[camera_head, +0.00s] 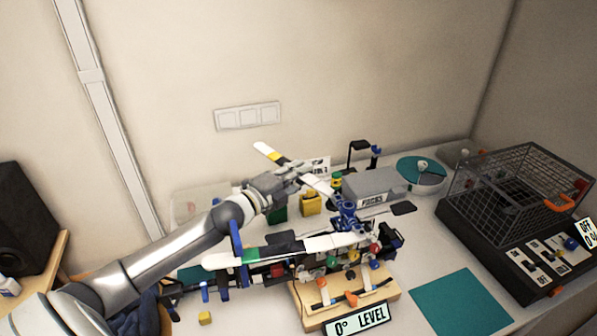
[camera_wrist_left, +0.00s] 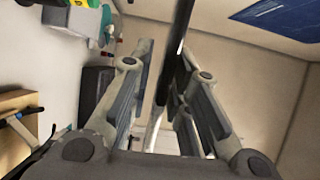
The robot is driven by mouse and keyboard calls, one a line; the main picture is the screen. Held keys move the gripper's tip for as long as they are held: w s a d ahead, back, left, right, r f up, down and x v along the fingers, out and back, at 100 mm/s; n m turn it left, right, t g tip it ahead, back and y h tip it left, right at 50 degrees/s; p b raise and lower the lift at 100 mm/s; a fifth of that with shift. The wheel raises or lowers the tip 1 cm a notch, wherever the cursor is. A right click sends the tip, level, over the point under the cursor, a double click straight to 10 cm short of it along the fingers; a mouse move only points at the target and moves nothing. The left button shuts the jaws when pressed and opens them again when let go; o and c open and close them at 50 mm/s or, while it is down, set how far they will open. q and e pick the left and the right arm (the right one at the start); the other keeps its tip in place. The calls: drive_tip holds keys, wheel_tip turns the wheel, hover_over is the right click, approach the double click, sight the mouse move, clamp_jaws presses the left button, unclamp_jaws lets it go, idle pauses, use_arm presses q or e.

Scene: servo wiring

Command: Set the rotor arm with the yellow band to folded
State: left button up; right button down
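The rotor arm with the yellow band (camera_head: 268,153) is a white bar with a dark stretch beside the band. It slants up to the left from the blue hub (camera_head: 347,216) of the rotor device. My left gripper (camera_head: 295,174) is at the middle of this arm and hides part of it. In the left wrist view the fingers (camera_wrist_left: 165,85) stand apart, with a long bar between them; whether they touch it is unclear. A second white rotor arm with a green band (camera_head: 250,256) points left, nearer to me. My right gripper is not in view.
A wooden stand with a "0° LEVEL" sign (camera_head: 357,319) is in front. A grey box (camera_head: 375,184) and a teal round dish (camera_head: 420,172) stand behind. A wire cage (camera_head: 515,185) on a black base is at the right. The teal mat (camera_head: 462,302) is clear.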

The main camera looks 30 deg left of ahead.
use_arm(q)
drive_tip(key=shift+o, duration=0.4)
drive_tip(key=shift+a+r, duration=0.1)
drive_tip(key=s+a, duration=0.1)
drive_tip(key=s, duration=0.6)
drive_tip(key=shift+s+a, duration=0.15)
drive_tip(key=shift+a, duration=0.05)
drive_tip(key=shift+c, duration=0.3)
